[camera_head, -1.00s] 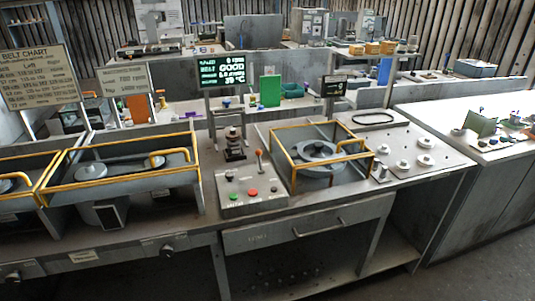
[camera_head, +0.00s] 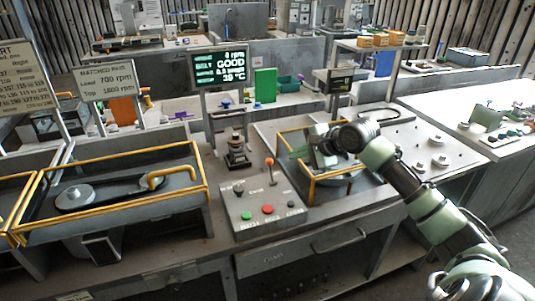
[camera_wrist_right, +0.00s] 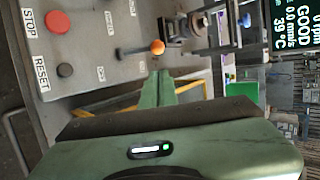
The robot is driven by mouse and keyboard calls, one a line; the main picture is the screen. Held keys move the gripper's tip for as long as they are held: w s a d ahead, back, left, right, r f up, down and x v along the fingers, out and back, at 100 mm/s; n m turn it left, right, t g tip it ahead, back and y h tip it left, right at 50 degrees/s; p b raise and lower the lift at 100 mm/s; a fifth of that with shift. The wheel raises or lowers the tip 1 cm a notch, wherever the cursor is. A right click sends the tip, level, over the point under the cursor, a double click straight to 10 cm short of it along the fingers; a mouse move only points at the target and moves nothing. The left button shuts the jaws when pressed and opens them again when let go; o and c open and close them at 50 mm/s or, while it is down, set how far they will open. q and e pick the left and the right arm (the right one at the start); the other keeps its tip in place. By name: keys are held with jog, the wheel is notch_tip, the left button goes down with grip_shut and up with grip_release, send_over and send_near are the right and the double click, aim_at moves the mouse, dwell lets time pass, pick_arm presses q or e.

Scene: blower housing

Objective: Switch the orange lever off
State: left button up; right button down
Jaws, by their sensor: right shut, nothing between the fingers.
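The orange lever (camera_head: 269,167) stands up from the grey control panel (camera_head: 245,222), its ball knob on top of a dark stem. In the right wrist view the orange knob (camera_wrist_right: 157,47) is just beyond my fingertips, and its stem points left toward the panel. My right gripper (camera_head: 293,151) is to the right of the lever, above the yellow-framed housing. Its fingers are shut and empty in the right wrist view (camera_wrist_right: 157,76), apart from the knob as far as I can tell. My left gripper is not in view.
The panel also carries a green button (camera_head: 246,214), a red button (camera_head: 267,209) and a dark knob (camera_head: 239,188). A yellow guard frame (camera_head: 312,188) stands right of the panel. A display (camera_head: 219,68) reading GOOD and 0 rpm rises behind.

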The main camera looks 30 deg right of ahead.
aim_at(271, 171)
jog(key=p+x, duration=0.1)
jog(key=x, duration=0.7)
jog(key=shift+w+f+p, duration=0.2)
jog(key=shift+p, duration=0.2)
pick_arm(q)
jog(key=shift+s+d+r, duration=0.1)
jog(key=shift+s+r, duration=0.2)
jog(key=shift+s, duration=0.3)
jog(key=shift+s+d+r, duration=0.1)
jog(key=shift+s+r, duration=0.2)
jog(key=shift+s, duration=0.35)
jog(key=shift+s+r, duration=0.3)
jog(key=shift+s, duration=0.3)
pick_arm(e)
jog(key=shift+w+f, duration=0.2)
jog(key=shift+f, duration=0.05)
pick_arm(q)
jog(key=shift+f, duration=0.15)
pick_arm(e)
jog(key=shift+w+f, duration=0.1)
